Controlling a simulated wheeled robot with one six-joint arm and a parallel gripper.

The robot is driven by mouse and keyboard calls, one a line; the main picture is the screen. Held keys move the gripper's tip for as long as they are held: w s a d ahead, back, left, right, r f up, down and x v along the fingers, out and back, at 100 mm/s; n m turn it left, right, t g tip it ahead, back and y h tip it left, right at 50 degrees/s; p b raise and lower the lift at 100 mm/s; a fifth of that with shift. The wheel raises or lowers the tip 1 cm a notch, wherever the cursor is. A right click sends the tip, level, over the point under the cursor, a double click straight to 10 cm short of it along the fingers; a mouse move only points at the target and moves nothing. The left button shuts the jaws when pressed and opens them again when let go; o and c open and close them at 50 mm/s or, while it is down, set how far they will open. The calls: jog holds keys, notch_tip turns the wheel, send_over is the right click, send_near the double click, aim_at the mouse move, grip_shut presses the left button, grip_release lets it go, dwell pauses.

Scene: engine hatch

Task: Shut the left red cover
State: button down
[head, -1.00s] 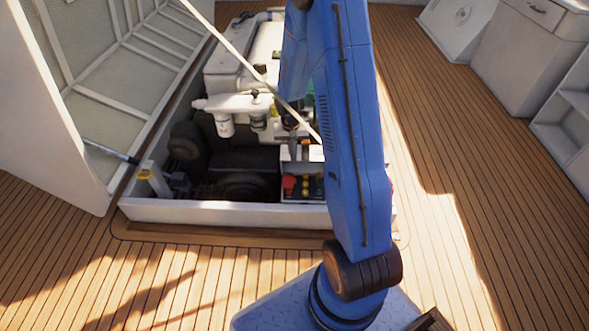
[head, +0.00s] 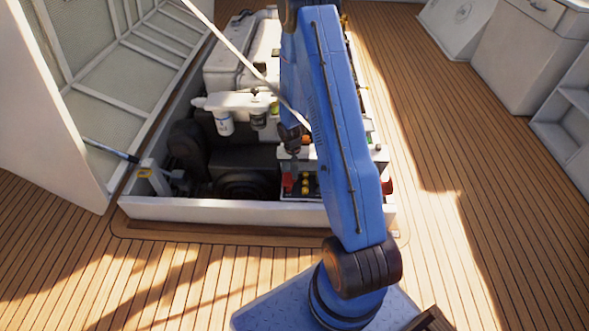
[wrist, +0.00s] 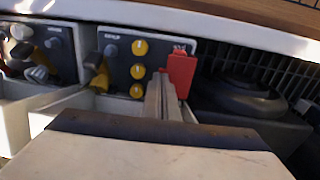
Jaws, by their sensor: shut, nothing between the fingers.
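The red cover (wrist: 181,72) is at the right end of a grey panel (wrist: 113,44) in the wrist view, beside yellow knobs. In the head view the red cover (head: 287,183) is at the left end of the panel, left of the yellow knobs. I cannot tell its exact angle. My gripper (wrist: 163,88) is shut and empty, its fingertips close beside the red cover's knob-side edge; I cannot tell if they touch. In the head view my gripper (head: 292,150) is small, just above the panel.
The engine (head: 235,60) fills the hatch behind the panel. The hatch's white front rim (head: 220,209) borders the opening. The raised hatch lid (head: 90,100) stands at the left. Another red thing (head: 388,187) shows right of my arm. The wooden deck (head: 440,130) at the right is clear.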

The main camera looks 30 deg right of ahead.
jog(key=shift+f, duration=0.3)
jog(key=shift+s+d+f, duration=0.25)
jog(key=shift+f, duration=0.3)
dwell(0.3)
jog(key=shift+w+a+r, duration=0.3)
jog(key=shift+w+a, duration=0.1)
jog(key=shift+w+a+r, duration=0.1)
jog(key=shift+r, duration=0.15)
notch_tip(320, 180, up, 14)
jog(key=shift+s+d+f, duration=0.15)
jog(key=shift+s+d, duration=0.05)
jog(key=shift+d, duration=0.1)
